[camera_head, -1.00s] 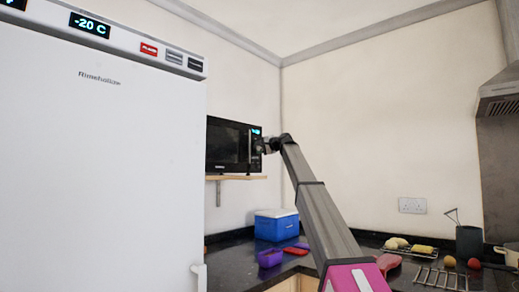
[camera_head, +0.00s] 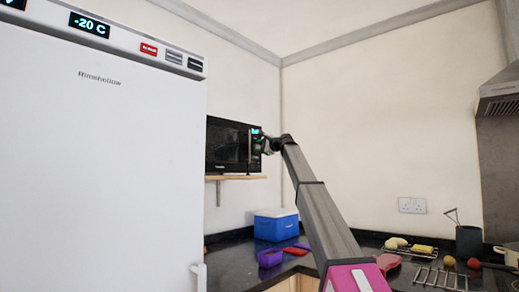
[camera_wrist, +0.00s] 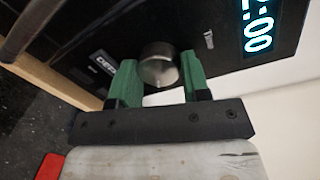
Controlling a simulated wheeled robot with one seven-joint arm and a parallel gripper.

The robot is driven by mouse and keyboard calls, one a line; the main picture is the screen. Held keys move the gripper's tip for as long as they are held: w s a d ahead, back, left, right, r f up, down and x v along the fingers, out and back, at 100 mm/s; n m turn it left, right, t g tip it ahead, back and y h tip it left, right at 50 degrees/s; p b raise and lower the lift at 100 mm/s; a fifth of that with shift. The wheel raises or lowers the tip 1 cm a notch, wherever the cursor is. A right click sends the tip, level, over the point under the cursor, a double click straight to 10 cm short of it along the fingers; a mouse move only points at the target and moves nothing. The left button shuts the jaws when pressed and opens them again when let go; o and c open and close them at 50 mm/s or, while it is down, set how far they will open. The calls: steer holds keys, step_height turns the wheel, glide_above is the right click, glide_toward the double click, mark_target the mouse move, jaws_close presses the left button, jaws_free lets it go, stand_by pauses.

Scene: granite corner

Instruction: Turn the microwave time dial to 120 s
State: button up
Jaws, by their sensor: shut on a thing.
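The black microwave (camera_head: 226,146) stands on a wooden wall shelf, and my arm reaches its right-hand control side. In the wrist view the round metal time dial (camera_wrist: 159,66) sits between the green fingers of my gripper (camera_wrist: 158,84), which is shut on it. The lit blue display (camera_wrist: 258,26) lies to the right, turned sideways and cut by the frame edge. Its visible digits end in 00; the leading part is unclear. In the head view my gripper (camera_head: 262,145) covers the dial, and the display there is too small to read.
The wooden shelf (camera_head: 237,178) runs under the microwave. A tall white freezer (camera_head: 100,170) fills the left. A blue cool box (camera_head: 275,225), a purple container (camera_head: 270,258) and a red item stand on the dark counter below. A wire rack (camera_head: 441,278) lies at right.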

stand_by(0.3)
steer(key=o, duration=0.9)
steer(key=shift+d, duration=0.1)
steer(key=v, duration=1)
steer(key=shift+s+d, duration=0.2)
steer(key=shift+d, duration=0.1)
